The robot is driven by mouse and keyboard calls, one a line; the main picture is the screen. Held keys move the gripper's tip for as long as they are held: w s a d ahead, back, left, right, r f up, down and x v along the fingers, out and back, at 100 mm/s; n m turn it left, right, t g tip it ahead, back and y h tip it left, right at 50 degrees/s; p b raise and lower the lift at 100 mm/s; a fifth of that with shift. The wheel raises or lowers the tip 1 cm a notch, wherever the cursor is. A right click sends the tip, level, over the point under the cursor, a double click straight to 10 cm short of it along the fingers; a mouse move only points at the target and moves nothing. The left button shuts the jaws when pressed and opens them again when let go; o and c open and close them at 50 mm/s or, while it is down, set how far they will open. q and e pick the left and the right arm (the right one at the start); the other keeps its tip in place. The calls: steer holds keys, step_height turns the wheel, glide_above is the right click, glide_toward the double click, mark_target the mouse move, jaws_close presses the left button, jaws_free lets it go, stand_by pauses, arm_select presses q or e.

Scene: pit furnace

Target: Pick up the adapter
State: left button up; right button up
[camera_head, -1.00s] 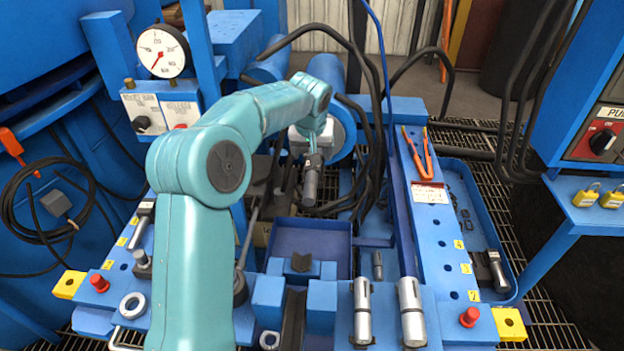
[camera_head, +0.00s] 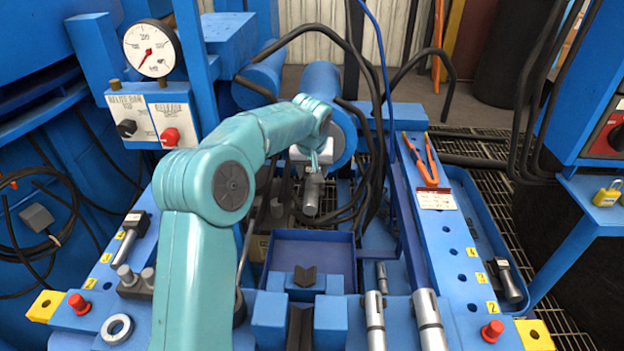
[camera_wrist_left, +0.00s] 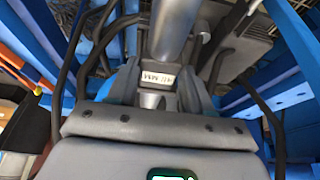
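My left arm's gripper (camera_head: 319,165) hangs over the middle of the rig in the head view. A grey cylindrical piece (camera_head: 313,194) sits at its fingertips; it may be the adapter, but I cannot be sure. In the left wrist view the gripper's dark fingers (camera_wrist_left: 157,88) close in on a small labelled block, and the grey cylinder (camera_wrist_left: 175,28) extends from there. The fingers look shut on this piece, which hangs roughly upright above the bench. My right gripper is not in view.
A blue tray (camera_head: 308,237) lies below the held piece, with blue V-blocks (camera_head: 304,280) in front. Black hoses (camera_head: 372,150) loop close to the gripper. An orange-handled tool (camera_head: 421,165) lies on the right rail; a gauge (camera_head: 152,48) stands left.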

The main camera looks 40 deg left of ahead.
arm_select(q)
steer(key=shift+f, duration=0.15)
jaws_close()
steer(key=shift+w, duration=0.1)
steer(key=shift+r, duration=0.2)
step_height(320, 180, up, 10)
steer(key=p, duration=0.5)
steer(key=shift+w, duration=0.25)
